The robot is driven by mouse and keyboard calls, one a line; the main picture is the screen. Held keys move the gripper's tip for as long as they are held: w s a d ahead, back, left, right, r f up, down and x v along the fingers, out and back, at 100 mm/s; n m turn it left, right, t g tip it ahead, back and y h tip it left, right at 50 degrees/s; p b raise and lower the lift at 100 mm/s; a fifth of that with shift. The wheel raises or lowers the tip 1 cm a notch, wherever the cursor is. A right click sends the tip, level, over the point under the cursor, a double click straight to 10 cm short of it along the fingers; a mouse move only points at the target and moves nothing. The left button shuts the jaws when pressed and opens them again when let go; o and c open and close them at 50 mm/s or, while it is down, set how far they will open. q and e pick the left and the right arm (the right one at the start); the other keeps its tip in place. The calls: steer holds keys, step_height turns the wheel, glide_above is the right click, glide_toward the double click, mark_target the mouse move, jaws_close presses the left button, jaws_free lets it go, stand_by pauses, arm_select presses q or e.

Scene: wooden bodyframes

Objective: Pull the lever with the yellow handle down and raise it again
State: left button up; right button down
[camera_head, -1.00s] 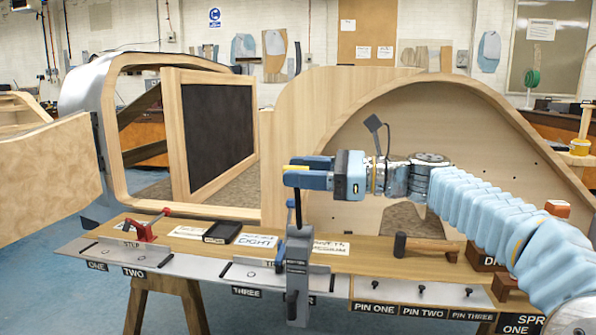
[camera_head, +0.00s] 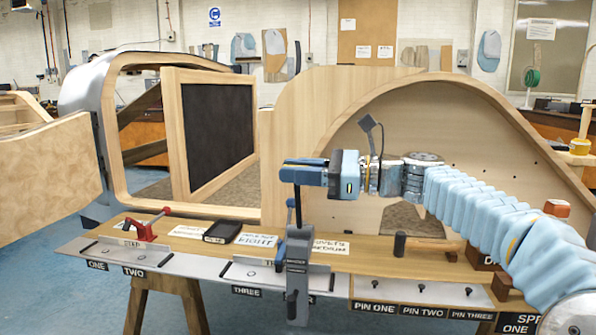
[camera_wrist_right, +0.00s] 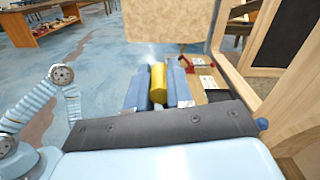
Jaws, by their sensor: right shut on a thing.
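My right gripper (camera_head: 292,170) comes in from the right in the head view, well above the bench edge. In the right wrist view (camera_wrist_right: 157,88) its two blue fingers are shut on the yellow handle (camera_wrist_right: 158,78), one on each side. In the head view the fingers hide the yellow handle. The lever is up. My left gripper shows in neither view.
A red toggle clamp (camera_head: 147,228) stands at the bench's left end. A black tray (camera_head: 221,232), labels and a mallet (camera_head: 400,244) lie on the wooden bench top (camera_head: 190,243). The large wooden frame (camera_head: 300,110) rises close behind my gripper.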

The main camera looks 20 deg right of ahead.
arm_select(q)
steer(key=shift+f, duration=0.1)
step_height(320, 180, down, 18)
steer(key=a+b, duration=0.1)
steer(key=b, duration=1.7)
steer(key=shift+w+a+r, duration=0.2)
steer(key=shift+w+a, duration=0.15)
arm_select(e)
steer(key=s+a+f+n, duration=0.6)
steer(key=s+f+n, duration=0.2)
steer(key=f+n, duration=0.2)
steer(key=shift+s+f+n, duration=0.15)
steer(key=shift+f+n, duration=0.25)
steer(key=shift+f, duration=1)
steer(key=c, duration=1)
jaws_free()
